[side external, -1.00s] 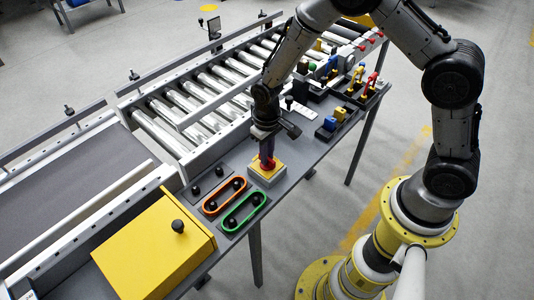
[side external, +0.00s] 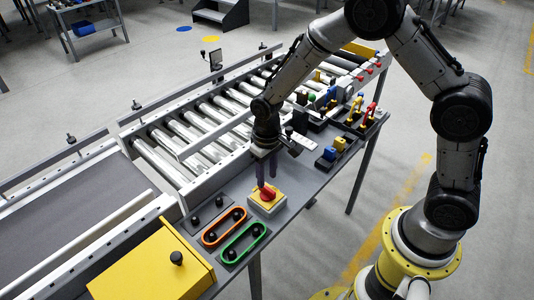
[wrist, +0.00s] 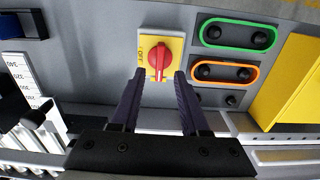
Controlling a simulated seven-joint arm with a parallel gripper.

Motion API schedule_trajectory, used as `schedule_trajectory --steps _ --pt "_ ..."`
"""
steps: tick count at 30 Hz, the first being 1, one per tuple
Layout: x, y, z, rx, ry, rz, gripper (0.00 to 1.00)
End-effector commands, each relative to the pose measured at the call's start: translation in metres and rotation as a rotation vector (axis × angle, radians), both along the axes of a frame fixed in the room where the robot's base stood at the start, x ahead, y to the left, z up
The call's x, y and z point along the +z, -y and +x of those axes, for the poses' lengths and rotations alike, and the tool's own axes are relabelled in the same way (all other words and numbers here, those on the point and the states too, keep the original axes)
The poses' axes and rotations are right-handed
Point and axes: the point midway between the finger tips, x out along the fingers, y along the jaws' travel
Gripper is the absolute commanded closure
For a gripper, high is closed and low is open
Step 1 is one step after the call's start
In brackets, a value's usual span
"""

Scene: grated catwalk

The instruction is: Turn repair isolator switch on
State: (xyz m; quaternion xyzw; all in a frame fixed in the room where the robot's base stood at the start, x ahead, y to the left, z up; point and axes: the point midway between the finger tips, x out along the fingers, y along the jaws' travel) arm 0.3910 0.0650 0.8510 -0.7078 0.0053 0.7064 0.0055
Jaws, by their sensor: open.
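The isolator switch is a red rotary knob (side external: 268,194) on a yellow plate (side external: 257,202) fixed to a small grey box on the bench. In the wrist view the red knob (wrist: 160,54) has its handle running roughly top to bottom of the picture. My gripper (side external: 266,182) is open and points down just above the switch. In the wrist view its two dark fingers (wrist: 159,74) are apart, with the knob showing between and beyond their tips, seemingly not touching.
A yellow box (side external: 150,265) stands at the lower left. A roller conveyor (side external: 200,110) runs behind. Padlocks and black trays (side external: 365,120) sit to the right.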

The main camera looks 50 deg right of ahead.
Motion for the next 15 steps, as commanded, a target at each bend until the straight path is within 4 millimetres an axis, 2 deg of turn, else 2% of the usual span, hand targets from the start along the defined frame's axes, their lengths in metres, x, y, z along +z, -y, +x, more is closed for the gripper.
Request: schedule_trajectory --steps 1,6,10,15 --pt "0.013 0.000 0.001 0.000 0.006 0.001 0.55" --pt "0.050 0.000 0.001 0.000 0.006 0.001 0.55" --pt "0.073 0.000 0.000 -0.001 0.004 0.001 0.55" --pt "0.090 0.000 0.000 -0.001 0.002 0.000 0.55"
